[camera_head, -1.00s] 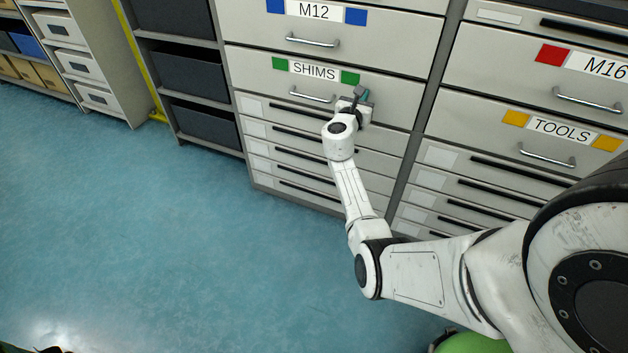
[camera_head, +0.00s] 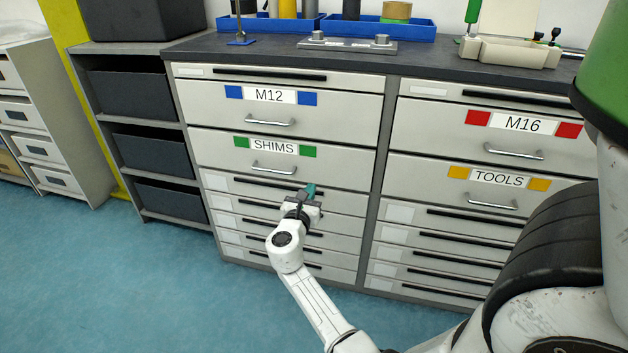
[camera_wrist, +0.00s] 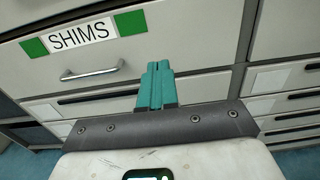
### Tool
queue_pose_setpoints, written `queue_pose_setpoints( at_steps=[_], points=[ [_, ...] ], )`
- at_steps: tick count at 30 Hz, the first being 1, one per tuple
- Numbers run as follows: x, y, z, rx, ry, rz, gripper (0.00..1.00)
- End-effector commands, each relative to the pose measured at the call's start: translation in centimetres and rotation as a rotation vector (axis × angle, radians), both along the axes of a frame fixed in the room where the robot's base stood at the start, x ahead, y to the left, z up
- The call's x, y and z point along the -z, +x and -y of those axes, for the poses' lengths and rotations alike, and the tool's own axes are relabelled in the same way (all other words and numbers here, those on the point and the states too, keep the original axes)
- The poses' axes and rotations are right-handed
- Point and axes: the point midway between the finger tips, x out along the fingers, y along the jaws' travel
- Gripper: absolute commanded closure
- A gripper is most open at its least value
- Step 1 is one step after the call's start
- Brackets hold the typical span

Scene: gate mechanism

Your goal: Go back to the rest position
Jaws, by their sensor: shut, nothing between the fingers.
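My gripper (camera_head: 310,192) is in front of the cabinet, a little below and right of the SHIMS drawer's handle. In the wrist view its two teal fingers (camera_wrist: 157,82) are together with nothing between them. The SHIMS drawer (camera_head: 212,149), marked with green squares, looks closed, and its metal handle (camera_head: 274,170) is clear of the fingers. The handle also shows in the wrist view (camera_wrist: 92,73), left of the fingers. My arm reaches up from the lower right.
The M12 drawer (camera_head: 345,115), M16 drawer (camera_head: 430,125) and TOOLS drawer (camera_head: 420,175) look closed. Blue trays (camera_head: 380,27) and a metal plate (camera_head: 345,46) are on the dark worktop (camera_head: 440,58). Shelves with dark bins (camera_head: 130,95) stand left. Blue floor (camera_head: 130,290) is open at lower left.

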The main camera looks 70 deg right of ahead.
Motion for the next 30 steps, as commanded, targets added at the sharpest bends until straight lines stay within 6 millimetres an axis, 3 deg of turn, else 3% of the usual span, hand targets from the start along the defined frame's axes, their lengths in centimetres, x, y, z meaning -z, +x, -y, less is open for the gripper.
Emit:
queue_pose_setpoints(
  at_steps=[13,17,23,26,30],
  points=[
    [0.1,-0.1,-1.1,0.002,0.003,0.010,1.00],
    [0.6,-1.4,-2.8,0.030,0.062,0.192,1.00],
    [3.8,-4.6,-8.7,0.162,0.315,0.743,1.00],
    [6.2,-5.8,-12.6,0.273,0.487,0.993,1.00],
    [9.5,-7.0,-19.2,0.482,0.749,1.248,1.00]
  ],
)
